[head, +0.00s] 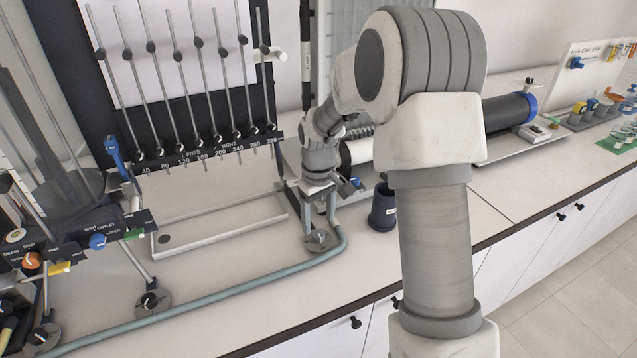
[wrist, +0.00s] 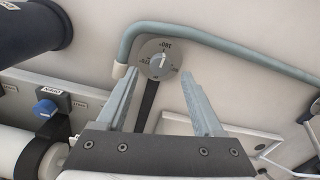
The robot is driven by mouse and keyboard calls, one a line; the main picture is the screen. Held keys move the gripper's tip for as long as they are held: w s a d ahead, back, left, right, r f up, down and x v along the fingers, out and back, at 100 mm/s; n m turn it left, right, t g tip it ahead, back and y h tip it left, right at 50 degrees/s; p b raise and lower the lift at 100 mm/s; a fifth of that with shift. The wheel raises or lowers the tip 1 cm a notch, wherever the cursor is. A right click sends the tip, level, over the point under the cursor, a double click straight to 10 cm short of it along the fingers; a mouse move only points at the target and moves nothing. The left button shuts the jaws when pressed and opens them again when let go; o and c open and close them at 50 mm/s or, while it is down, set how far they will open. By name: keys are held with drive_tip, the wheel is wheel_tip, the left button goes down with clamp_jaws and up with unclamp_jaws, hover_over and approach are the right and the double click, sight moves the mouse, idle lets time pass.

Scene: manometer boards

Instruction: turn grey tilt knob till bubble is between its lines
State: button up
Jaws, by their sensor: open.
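My gripper (head: 320,212) points down over the bench at the foot of the tube board. The same dial (head: 317,240) shows below my gripper in the head view, beside the hose bend. I cannot tell whether it is the tilt knob. I cannot make out a bubble or its lines in either view.
A grey-green hose (head: 215,296) runs along the bench front. A similar dial (head: 152,302) lies farther left. A dark cup (head: 383,207) stands right of my gripper. The tube board (head: 185,75) rises behind a white frame (head: 222,222). A blue knob (wrist: 45,108) sits left of my fingers.

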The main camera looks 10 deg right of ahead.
sight(319, 234)
wheel_tip(319, 234, up, 13)
drive_tip(key=shift+r+p, duration=0.2)
drive_tip(key=shift+p, duration=0.15)
drive_tip(key=s+r+m+t, duration=0.1)
drive_tip(key=s+r+t, duration=0.1)
drive_tip(key=s+r, duration=0.35)
drive_tip(key=s+r+m+t, duration=0.1)
drive_tip(key=s+r, duration=0.2)
drive_tip(key=s, duration=0.5)
drive_tip(key=s+f+m+t, duration=0.1)
drive_tip(key=s+m+t, duration=0.1)
drive_tip(key=s, duration=1)
drive_tip(key=shift+m+t, duration=0.3)
